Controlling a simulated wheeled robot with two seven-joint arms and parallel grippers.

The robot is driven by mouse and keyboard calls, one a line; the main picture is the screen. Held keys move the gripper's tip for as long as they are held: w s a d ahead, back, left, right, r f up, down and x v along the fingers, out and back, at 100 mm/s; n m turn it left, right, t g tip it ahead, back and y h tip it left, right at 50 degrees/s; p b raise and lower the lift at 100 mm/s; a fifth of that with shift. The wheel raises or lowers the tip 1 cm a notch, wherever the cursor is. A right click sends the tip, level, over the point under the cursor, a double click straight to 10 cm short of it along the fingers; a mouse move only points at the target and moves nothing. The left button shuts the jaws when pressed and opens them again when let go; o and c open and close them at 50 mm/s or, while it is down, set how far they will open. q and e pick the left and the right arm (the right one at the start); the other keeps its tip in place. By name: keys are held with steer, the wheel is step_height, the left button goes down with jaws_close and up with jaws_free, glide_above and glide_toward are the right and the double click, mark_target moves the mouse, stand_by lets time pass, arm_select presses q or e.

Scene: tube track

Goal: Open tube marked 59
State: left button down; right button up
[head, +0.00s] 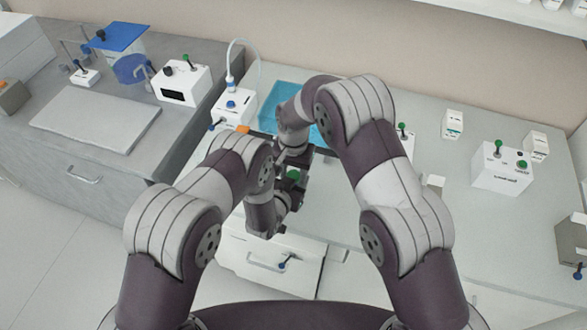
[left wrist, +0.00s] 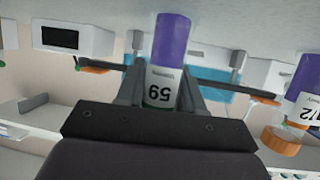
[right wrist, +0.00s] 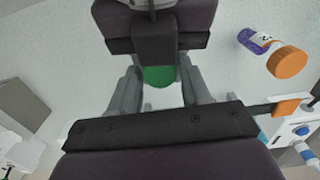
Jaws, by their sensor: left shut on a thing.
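The tube marked 59 (left wrist: 165,68) has a purple body and a white label, which reads upside down in the left wrist view. My left gripper (left wrist: 162,92) is shut on it. A green cap (right wrist: 158,77) shows between the fingers of my right gripper (right wrist: 160,82) in the right wrist view. Those fingers stand on either side of the cap; whether they touch it is unclear. In the head view, my right gripper (head: 291,160) is close above my left gripper (head: 285,185), with a bit of green between them. The arms hide much of the tube there.
Another purple tube (right wrist: 254,41) with an orange cap (right wrist: 287,62) is close by, partly in the left wrist view too. A blue mat (head: 278,97) lies behind the arms. White devices (head: 500,168) stand to the right, and a white box with a hose (head: 233,108) to the left.

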jaws_close()
steer(key=shift+o, duration=2.2)
jaws_free()
